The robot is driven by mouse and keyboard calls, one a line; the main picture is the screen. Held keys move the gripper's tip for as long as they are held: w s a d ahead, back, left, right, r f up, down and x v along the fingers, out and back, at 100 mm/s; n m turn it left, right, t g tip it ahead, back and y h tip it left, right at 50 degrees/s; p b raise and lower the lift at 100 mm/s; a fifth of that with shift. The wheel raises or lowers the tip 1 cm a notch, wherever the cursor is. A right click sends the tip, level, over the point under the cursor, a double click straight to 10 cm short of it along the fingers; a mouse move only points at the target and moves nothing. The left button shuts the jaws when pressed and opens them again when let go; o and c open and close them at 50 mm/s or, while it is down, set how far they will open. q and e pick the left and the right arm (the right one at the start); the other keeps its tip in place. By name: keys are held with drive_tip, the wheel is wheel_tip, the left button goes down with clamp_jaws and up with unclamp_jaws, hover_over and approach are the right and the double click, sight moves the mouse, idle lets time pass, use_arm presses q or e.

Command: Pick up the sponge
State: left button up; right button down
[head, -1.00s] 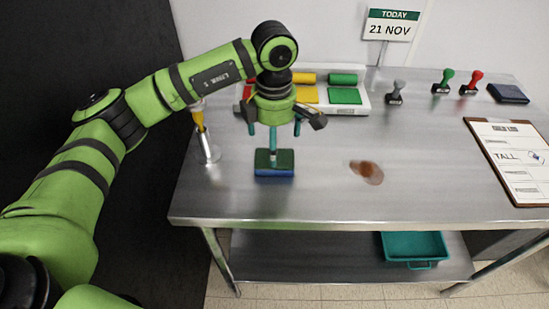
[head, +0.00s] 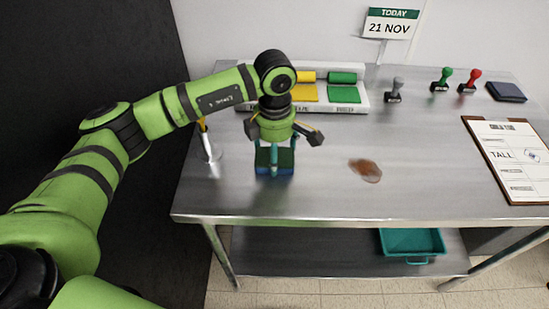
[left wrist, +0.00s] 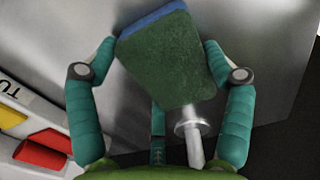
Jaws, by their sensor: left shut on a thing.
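The sponge (head: 274,158) has a dark green top and a blue underside. It is at the left part of the steel table, and I cannot tell whether it touches the tabletop. My left gripper (head: 275,161) points down over it, shut on it with teal fingers at its sides. In the left wrist view the sponge (left wrist: 165,60) sits between the two outer fingers of the gripper (left wrist: 160,48), its blue edge at the top. Part of the sponge is hidden by the fingers in the head view. My right gripper is not in view.
A metal holder with an orange-handled tool (head: 208,148) stands just left of the sponge. A tray of coloured pads (head: 350,107) lies behind the gripper. A brown stain (head: 365,170) lies to the right. Stamps (head: 441,80) and a clipboard (head: 508,160) are farther right.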

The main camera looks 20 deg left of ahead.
use_arm(q)
drive_tip(key=shift+r, duration=0.55)
wheel_tip(320, 180, up, 3)
drive_tip(key=shift+f+b, duration=0.15)
drive_tip(key=shift+b, duration=0.65)
drive_tip(key=s+d+r+b, duration=0.2)
drive_tip(key=s+d+r, duration=0.5)
drive_tip(key=s+d, duration=0.1)
drive_tip(key=shift+s+d+r+b, duration=0.15)
drive_tip(key=shift+b, duration=0.15)
drive_tip(key=c, duration=0.3)
